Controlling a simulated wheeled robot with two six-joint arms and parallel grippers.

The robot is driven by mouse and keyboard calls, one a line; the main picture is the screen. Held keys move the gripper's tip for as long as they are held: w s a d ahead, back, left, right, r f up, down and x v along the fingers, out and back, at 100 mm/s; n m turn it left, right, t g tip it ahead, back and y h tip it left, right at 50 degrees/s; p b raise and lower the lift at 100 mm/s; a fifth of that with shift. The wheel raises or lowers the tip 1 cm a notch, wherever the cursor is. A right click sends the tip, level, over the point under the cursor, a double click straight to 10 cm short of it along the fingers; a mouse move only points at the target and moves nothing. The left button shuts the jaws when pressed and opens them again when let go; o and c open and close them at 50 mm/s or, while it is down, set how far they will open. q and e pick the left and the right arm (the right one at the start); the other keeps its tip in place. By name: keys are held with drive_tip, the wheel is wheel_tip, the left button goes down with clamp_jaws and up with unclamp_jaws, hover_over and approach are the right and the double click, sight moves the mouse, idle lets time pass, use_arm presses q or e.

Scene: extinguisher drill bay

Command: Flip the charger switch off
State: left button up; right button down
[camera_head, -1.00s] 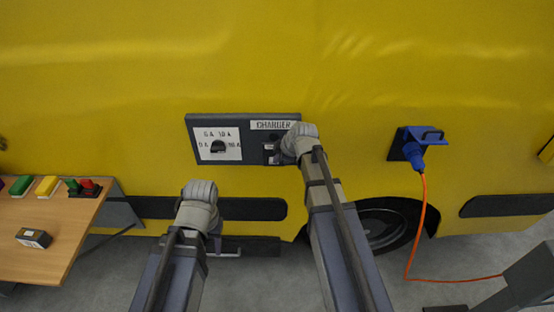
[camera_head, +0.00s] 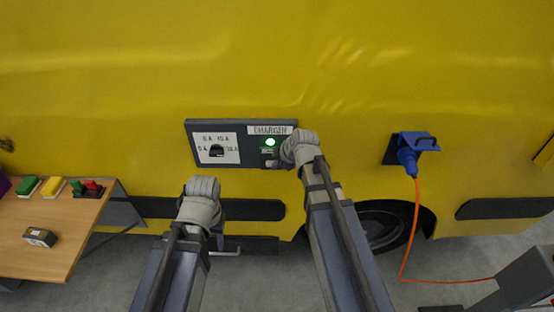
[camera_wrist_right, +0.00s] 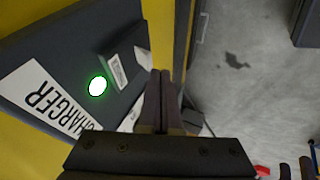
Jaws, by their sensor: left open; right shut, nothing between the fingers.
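The charger panel (camera_head: 194,158) is a dark plate on the yellow vehicle side, with a CHARGER label and a lit green lamp (camera_head: 270,142). The lamp also shows bright in the right wrist view (camera_wrist_right: 97,86). A small labelled block (camera_wrist_right: 122,62) sits beside the lamp there; I cannot make out the switch lever or its position. My right gripper (camera_wrist_right: 160,76) is shut and empty, close to the panel beside the lamp and block; contact cannot be told. In the head view it (camera_head: 284,160) is at the panel's right end. My left gripper (camera_head: 204,200) is open, below the panel, fingertips mostly hidden.
A dial (camera_head: 217,151) on a white plate is at the panel's left. A blue plug (camera_head: 408,155) with an orange cable (camera_head: 412,220) is at right. A wooden table (camera_head: 75,235) at left bears coloured blocks and a small dark box (camera_head: 40,237).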

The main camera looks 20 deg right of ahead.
drive_tip(key=p+v, duration=0.6)
drive_tip(key=v, duration=0.2)
drive_tip(key=shift+w+a+r, duration=0.2)
drive_tip(key=shift+w+r, duration=0.05)
drive_tip(key=shift+w, duration=0.1)
